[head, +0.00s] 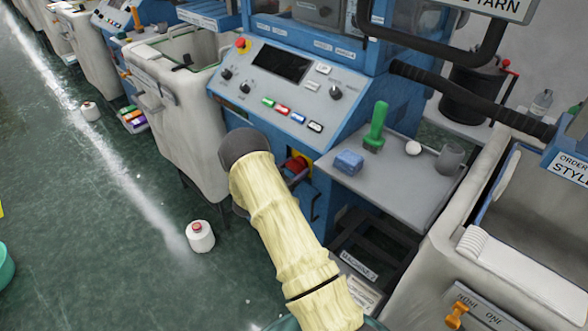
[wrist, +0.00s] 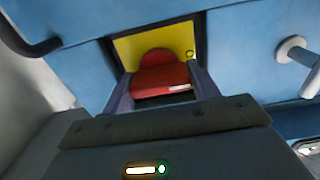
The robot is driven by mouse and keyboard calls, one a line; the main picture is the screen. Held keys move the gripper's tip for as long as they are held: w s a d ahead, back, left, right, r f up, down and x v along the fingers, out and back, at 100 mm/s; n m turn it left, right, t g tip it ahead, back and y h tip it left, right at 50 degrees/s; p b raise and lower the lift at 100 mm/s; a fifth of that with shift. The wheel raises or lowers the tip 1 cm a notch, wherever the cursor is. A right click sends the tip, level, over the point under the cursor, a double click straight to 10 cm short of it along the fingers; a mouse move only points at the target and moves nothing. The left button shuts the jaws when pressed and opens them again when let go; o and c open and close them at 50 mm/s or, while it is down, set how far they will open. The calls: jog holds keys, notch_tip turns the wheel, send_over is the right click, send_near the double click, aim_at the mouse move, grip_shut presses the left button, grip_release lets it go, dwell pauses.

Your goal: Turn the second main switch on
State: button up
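The main switch is a red handle (wrist: 162,80) on a yellow plate (wrist: 181,38), set in the blue machine front. In the wrist view my gripper (wrist: 163,84) has one finger on each side of the red handle, and the handle fills the gap between them. The handle lies across the picture, nearly level. In the head view the red switch (head: 297,165) shows low on the blue machine, just below the sloped control panel. My gripper (head: 293,180) is there too, mostly hidden behind my arm.
The sloped control panel (head: 282,88) has a screen, knobs and coloured buttons. A grey shelf (head: 395,190) to the right holds a blue block, a green-handled tool and a mug. White bins flank the machine. A white spool (head: 200,237) stands on the floor.

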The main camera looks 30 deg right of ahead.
jog(key=shift+f+m+b, duration=0.1)
jog(key=shift+m+b, duration=0.2)
jog(key=shift+m, duration=0.1)
jog(key=m+b, duration=0.4)
jog(key=m, duration=0.1)
jog(key=shift+f, duration=0.15)
jog(key=m+b, duration=0.5)
jog(key=shift+f, duration=0.1)
jog(key=m+b, duration=0.4)
jog(key=b, duration=0.2)
jog(key=shift+m, duration=0.4)
jog(key=m+b, duration=0.2)
jog(key=b, duration=0.1)
jog(key=shift+r, duration=0.2)
jog(key=shift+r+m, duration=0.1)
jog(key=shift+m, duration=0.2)
jog(key=o, duration=0.7)
